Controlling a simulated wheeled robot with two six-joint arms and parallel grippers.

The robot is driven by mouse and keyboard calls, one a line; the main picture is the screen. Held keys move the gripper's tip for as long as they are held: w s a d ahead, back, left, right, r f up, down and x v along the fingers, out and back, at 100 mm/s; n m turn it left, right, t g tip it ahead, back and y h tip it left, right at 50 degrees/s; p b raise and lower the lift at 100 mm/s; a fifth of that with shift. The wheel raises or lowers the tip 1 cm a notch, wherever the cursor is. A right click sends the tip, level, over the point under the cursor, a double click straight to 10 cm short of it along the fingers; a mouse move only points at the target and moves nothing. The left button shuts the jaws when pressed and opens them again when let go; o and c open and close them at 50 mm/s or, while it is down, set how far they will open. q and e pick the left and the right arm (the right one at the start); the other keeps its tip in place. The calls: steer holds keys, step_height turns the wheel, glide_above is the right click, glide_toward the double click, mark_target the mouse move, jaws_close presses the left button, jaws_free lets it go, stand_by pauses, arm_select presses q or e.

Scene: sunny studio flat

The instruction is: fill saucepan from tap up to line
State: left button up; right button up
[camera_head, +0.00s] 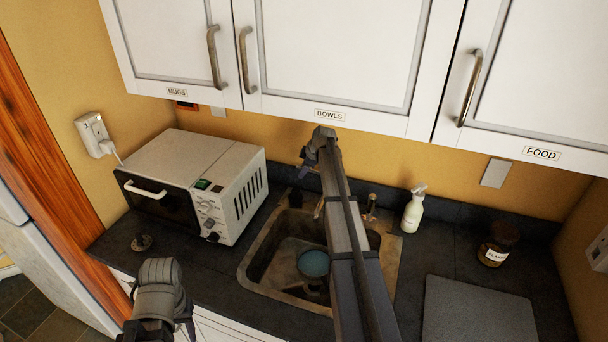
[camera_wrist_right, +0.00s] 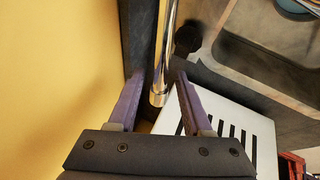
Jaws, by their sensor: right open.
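The saucepan (camera_head: 313,264) is in the sink (camera_head: 255,270), partly hidden by my right arm; its round top looks blue, and I cannot tell the water level or see a line. The tap (camera_head: 319,208) is at the back of the sink, mostly behind my arm. My right gripper (camera_head: 305,165) is above the counter behind the sink. In the right wrist view, its open fingers (camera_wrist_right: 160,98) are on either side of the end of a chrome rod (camera_wrist_right: 167,45), apparently part of the tap. My left arm is at lower left; its gripper's jaws are not clear.
A microwave (camera_head: 200,175) stands left of the sink. A spray bottle (camera_head: 414,210) and a dark jar (camera_head: 498,246) stand to the right, with a grey board (camera_head: 478,312) in front. Wall cupboards (camera_head: 340,50) hang close above my right gripper.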

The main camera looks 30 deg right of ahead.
steer(key=shift+c, duration=0.2)
jaws_close()
stand_by(1.3)
